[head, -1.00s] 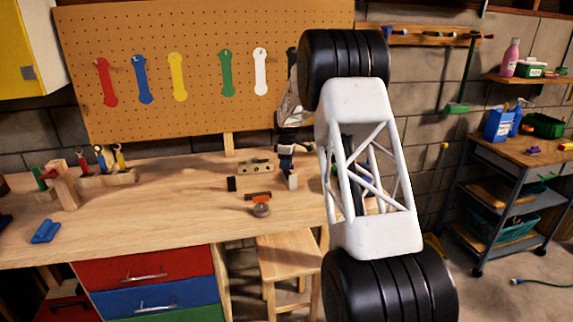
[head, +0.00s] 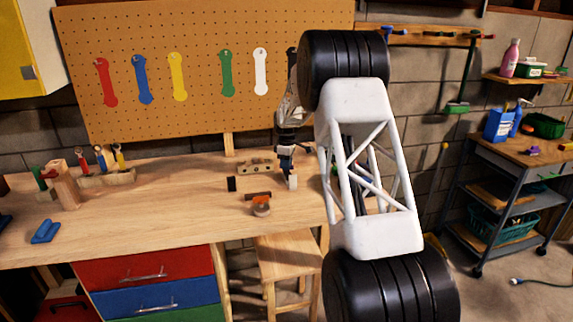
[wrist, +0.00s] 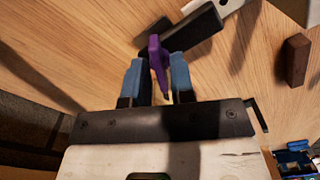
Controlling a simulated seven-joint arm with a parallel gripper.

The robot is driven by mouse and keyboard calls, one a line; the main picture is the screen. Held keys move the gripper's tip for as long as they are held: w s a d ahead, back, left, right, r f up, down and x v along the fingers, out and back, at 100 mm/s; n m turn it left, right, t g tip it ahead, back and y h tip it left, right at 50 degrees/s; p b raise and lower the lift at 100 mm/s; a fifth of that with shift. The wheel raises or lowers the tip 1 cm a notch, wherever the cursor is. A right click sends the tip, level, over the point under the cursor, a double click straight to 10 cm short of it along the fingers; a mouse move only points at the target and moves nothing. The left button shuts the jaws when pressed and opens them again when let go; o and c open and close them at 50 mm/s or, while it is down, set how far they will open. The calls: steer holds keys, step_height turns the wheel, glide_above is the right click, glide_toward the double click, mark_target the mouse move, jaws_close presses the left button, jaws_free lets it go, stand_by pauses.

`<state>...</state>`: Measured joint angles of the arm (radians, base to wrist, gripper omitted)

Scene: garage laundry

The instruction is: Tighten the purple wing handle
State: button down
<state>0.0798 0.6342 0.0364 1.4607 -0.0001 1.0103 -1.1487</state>
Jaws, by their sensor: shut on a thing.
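In the wrist view, the purple wing handle (wrist: 154,52) stands between the blue-padded fingers of my gripper (wrist: 158,80), which is shut on it. A black bar-shaped piece (wrist: 194,32) lies just beyond the handle, and I cannot tell how the handle joins it. The purple handle cannot be made out there.
On the workbench (head: 150,215) near my gripper are a wooden block with holes (head: 255,166), a black block (head: 231,184) and an orange-topped round piece (head: 261,205). A blue object (head: 45,231) lies at the left. A wooden stool (head: 283,250) stands in front.

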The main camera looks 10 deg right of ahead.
steer(key=m, duration=1.1)
steer(key=shift+r, duration=0.1)
steer(key=shift+r+m, duration=0.1)
steer(key=shift+m, duration=1.4)
steer(key=shift+w, duration=0.1)
steer(key=c, duration=1.5)
jaws_free()
steer(key=shift+o, duration=1.4)
steer(key=shift+r, duration=3.8)
